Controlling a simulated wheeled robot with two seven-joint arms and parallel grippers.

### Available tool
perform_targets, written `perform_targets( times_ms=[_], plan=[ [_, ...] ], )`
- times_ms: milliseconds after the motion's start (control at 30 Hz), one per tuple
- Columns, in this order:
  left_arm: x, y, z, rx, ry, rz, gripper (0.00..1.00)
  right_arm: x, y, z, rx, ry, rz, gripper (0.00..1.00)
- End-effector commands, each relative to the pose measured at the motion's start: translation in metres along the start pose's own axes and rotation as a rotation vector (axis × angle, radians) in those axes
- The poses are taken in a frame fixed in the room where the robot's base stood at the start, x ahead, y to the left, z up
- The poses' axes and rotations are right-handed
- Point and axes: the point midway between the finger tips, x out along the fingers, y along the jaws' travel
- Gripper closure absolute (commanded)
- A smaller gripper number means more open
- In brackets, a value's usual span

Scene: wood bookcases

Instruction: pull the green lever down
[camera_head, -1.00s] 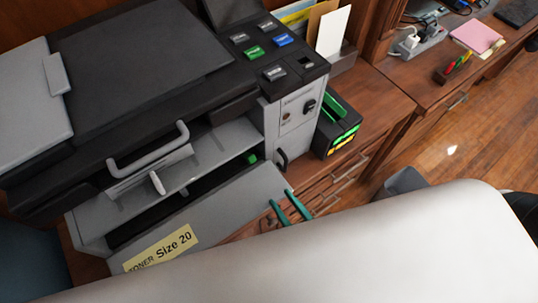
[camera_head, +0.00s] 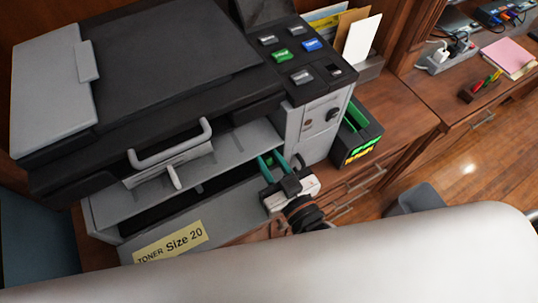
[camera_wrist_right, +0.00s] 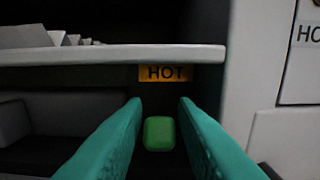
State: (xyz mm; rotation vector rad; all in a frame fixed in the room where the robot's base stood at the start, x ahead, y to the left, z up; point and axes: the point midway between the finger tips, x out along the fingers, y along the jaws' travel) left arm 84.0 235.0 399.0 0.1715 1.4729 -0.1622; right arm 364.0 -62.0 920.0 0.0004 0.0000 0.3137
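The green lever (camera_wrist_right: 160,133) is a small rounded green block inside the open bay of the printer (camera_head: 150,60), below a yellow HOT label (camera_wrist_right: 166,73). My right gripper (camera_head: 273,161) reaches into the bay's right end with its teal fingers forward. In the wrist view its open fingers (camera_wrist_right: 160,105) stand to the left and right of the lever, with dark gaps showing between. I cannot tell how far ahead of the fingertips the lever is. I cannot make the lever out clearly in the head view. My left gripper is not in view.
A grey ledge (camera_wrist_right: 110,55) runs above the fingers, and the printer's light side panel (camera_wrist_right: 255,60) is close on their right. The lowered front flap (camera_head: 215,212) carries a toner label. A black box with green items (camera_head: 357,135) stands right of the printer.

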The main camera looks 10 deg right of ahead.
Motion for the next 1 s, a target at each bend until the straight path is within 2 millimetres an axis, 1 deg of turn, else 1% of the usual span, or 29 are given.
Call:
perform_targets(
  times_ms=[100, 300, 367, 400, 467, 567, 700, 800, 1000],
  plan=[
    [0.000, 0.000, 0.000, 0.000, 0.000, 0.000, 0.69, 0.003, 0.000, 0.000, 0.000, 0.000, 0.000, 0.75],
    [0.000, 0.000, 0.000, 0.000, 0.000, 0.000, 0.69, 0.003, 0.000, 0.000, 0.000, 0.000, 0.000, 0.75],
    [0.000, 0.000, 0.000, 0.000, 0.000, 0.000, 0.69, 0.003, 0.000, 0.000, 0.000, 0.000, 0.000, 0.84],
    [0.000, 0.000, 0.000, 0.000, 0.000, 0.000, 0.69, 0.003, 0.000, 0.000, 0.000, 0.000, 0.000, 0.91],
    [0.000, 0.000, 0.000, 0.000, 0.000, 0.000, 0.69, 0.003, 0.000, 0.000, 0.000, 0.000, 0.000, 1.00],
    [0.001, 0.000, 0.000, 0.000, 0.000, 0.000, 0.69, 0.003, 0.000, -0.001, 0.000, -0.002, 0.000, 1.00],
    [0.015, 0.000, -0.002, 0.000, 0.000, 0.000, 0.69, 0.001, 0.000, -0.009, -0.001, -0.057, 0.001, 1.00],
    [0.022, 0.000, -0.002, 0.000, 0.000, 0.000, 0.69, -0.001, 0.000, -0.009, 0.000, -0.104, 0.001, 1.00],
    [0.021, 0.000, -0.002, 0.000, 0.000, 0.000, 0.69, -0.001, 0.000, -0.005, 0.000, -0.125, 0.000, 1.00]
  ],
)
